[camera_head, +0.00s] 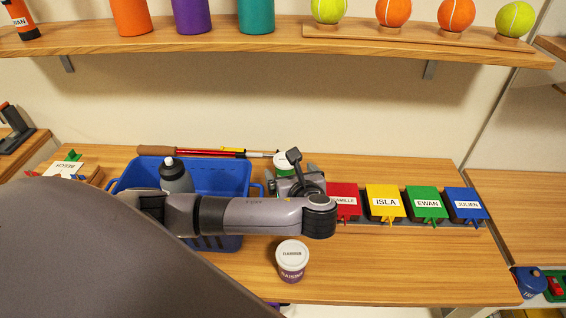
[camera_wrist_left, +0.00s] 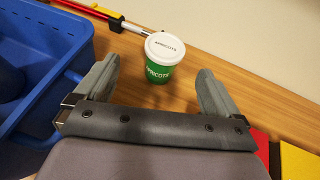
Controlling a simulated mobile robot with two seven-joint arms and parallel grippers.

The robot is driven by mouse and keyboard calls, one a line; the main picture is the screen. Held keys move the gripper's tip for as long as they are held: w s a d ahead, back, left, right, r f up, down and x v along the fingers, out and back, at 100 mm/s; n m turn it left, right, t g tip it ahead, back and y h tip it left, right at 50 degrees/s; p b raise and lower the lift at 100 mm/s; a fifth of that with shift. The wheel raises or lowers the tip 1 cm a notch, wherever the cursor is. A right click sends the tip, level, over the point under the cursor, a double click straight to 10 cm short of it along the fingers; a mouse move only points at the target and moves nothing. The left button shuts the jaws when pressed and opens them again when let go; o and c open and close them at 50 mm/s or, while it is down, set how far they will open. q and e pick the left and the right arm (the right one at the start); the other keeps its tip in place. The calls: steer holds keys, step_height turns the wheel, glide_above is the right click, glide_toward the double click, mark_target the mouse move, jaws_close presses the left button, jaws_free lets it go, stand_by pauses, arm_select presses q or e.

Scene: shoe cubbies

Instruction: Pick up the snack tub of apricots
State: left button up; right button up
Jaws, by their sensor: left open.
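The snack tub of apricots (camera_head: 283,164) is green with a white lid and stands upright on the wooden shelf, behind my left gripper. In the left wrist view the tub (camera_wrist_left: 160,72) shows its label, ahead of and roughly midway between the fingers. My left gripper (camera_head: 293,176) is open and empty, between the blue basket and the red box in the head view. It also shows in the left wrist view (camera_wrist_left: 158,76), with a finger at each side. The gripper partly hides the tub in the head view. My right gripper is not in view.
A raisins tub (camera_head: 292,262) stands nearer the front edge. Several coloured name boxes stand to the right. A red pole (camera_head: 198,153) lies behind the basket. An upper shelf (camera_head: 200,43) spans above.

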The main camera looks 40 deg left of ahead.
mark_target(287, 163)
arm_select(q)
steer(key=shift+w+d+x, duration=0.15)
steer(key=shift+x, duration=1.7)
steer(key=shift+w+d+x, duration=0.1)
steer(key=shift+w+x, duration=0.05)
steer(key=shift+x, duration=1.7)
steer(key=c, duration=1.2)
